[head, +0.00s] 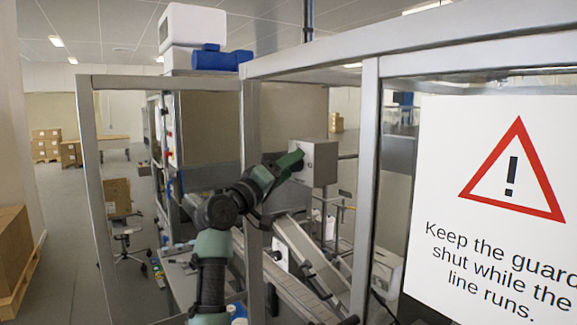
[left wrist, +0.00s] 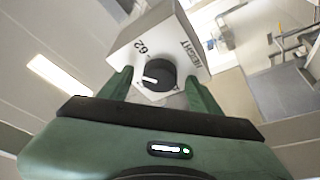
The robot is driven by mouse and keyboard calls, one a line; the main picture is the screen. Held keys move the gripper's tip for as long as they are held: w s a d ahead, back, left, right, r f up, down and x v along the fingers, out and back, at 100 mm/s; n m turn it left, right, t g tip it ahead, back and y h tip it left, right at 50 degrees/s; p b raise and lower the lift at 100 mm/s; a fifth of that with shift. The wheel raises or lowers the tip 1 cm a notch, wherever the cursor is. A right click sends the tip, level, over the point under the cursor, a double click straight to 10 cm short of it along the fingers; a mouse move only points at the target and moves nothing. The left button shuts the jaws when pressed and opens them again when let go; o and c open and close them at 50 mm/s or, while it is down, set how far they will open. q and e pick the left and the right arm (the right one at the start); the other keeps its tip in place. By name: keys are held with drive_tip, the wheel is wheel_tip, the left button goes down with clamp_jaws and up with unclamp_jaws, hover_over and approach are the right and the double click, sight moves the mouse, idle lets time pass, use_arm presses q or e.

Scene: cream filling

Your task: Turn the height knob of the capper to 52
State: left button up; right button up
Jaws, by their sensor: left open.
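The capper's grey box (head: 318,163) stands above the conveyor in the head view, beyond the guard frame. In the left wrist view its face (left wrist: 178,42) carries the word HEIGHT and a number that looks like 62. The black height knob (left wrist: 160,80) has a white pointer line that points to the left in that view. My left gripper (head: 296,160) is open at the box. In the left wrist view its green fingers (left wrist: 157,84) stand on either side of the knob, with gaps visible. The knob is hidden in the head view. My right gripper is not in view.
A guard frame post (head: 251,120) stands close to my left arm. A guard panel with a warning sign (head: 500,200) fills the right side. A sloping conveyor (head: 305,255) runs below the box. Cardboard boxes (head: 117,197) and a stool (head: 125,245) stand at the left.

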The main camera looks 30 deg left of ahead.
use_arm(q)
clamp_jaws()
drive_tip(key=c, duration=1.4)
unclamp_jaws()
drive_tip(key=shift+r+n+p, duration=0.1)
drive_tip(key=shift+n+p, duration=0.3)
drive_tip(key=shift+p, duration=0.25)
drive_tip(key=shift+o, duration=0.2)
drive_tip(key=shift+d+r+n+g+y+p, duration=0.1)
drive_tip(key=shift+n+g+y+p, duration=0.15)
drive_tip(key=shift+n+g+p, duration=1.05)
drive_tip(key=shift+a+r+n+g+y+p, duration=0.1)
drive_tip(key=shift+n+g+y+p, duration=0.2)
drive_tip(key=shift+n+p, duration=2)
drive_tip(key=shift+d+r+n+g+y+p, duration=0.2)
drive_tip(key=shift+n+g+p, duration=0.6)
drive_tip(key=shift+n, duration=1.9)
drive_tip(key=shift+a+f, duration=0.1)
drive_tip(key=shift+f, duration=0.05)
